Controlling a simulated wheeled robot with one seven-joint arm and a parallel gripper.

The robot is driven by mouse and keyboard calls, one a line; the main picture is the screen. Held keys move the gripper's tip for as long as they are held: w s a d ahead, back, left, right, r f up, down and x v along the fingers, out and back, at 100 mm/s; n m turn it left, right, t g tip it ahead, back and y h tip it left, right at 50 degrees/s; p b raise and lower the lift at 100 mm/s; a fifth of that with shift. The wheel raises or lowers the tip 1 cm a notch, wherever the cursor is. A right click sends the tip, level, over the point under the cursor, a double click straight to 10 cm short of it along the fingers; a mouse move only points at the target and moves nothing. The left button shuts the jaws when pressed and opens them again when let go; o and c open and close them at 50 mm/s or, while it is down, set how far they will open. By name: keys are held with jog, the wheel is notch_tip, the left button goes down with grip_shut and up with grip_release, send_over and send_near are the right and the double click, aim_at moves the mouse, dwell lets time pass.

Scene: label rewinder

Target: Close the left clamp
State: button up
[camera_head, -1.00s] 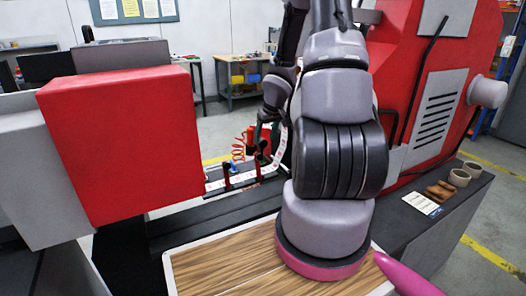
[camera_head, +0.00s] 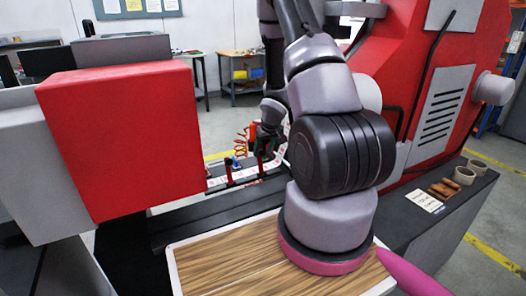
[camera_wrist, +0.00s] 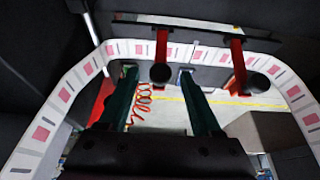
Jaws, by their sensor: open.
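Two clamp levers, red with dark knobs, stand along the label-strip rail in the head view: one on the left (camera_head: 228,172) and one on the right (camera_head: 260,165). Both stand upright there. My gripper (camera_head: 267,143) is close to the right-hand lever. In the wrist view, my gripper (camera_wrist: 160,88) has its two green fingers spread and empty. One lever (camera_wrist: 161,60) shows between the fingers, its knob toward me; I cannot tell whether they touch. The other lever (camera_wrist: 238,65) is to the right of the fingers. I cannot tell for sure which is the left clamp.
A large red box (camera_head: 120,140) stands left of the rail. The red rewinder body (camera_head: 430,70) is at right. An orange coiled hose (camera_wrist: 141,107) hangs beyond the fingers. A wood-topped surface (camera_head: 225,268) is in front.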

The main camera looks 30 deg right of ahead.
jog(key=shift+w+f, duration=0.15)
jog(key=shift+f, duration=0.25)
jog(key=shift+c, duration=0.3)
grip_shut()
dwell(1.0)
